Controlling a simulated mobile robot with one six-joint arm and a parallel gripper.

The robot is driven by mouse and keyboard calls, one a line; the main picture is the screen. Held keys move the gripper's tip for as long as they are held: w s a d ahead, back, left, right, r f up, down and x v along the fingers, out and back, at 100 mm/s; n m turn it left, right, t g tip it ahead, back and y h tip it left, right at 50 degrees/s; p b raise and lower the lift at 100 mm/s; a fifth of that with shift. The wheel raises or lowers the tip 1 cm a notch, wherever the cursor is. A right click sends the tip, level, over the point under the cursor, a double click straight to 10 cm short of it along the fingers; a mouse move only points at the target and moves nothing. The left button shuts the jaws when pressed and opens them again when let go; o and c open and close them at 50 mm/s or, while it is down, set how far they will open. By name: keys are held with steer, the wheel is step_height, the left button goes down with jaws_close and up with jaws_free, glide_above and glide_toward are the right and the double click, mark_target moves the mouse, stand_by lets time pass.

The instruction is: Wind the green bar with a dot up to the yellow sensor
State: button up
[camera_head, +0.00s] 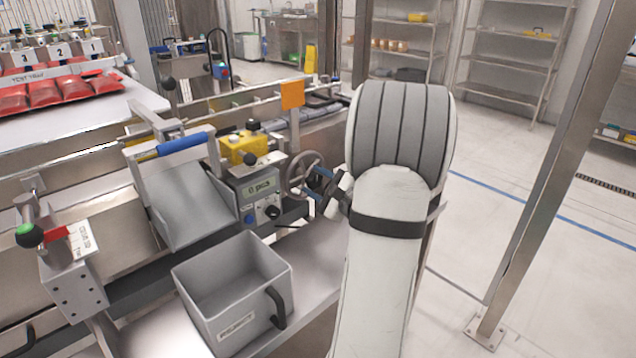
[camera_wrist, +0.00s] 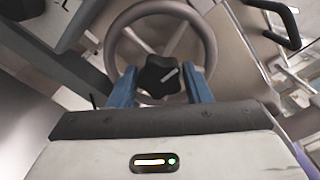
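The yellow sensor, a yellow box (camera_head: 243,147) with a black knob on top, sits above a grey unit with a digital display (camera_head: 262,188). I cannot make out the green bar with a dot. A grey handwheel (camera_head: 303,170) is at that unit's right; its rim (camera_wrist: 124,42) also shows in the wrist view. My gripper (camera_head: 318,188) is at the handwheel. In the wrist view, my gripper's blue fingers (camera_wrist: 161,84) stand apart on either side of a black star knob (camera_wrist: 160,72) with a pale line, in front of the wheel. Whether they press on it is unclear.
A grey bin (camera_head: 235,290) with a black handle stands in front, below a tilted chute (camera_head: 190,205) with a blue grip. An orange tag (camera_head: 292,95) is on the rail behind. A lever with a green-tipped ball (camera_head: 28,235) is at left. A metal post (camera_head: 560,150) stands at right.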

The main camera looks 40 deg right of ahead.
steer(key=c, duration=0.4)
steer(key=shift+s+d, duration=0.1)
steer(key=shift+d, duration=0.05)
steer(key=shift+c, duration=0.7)
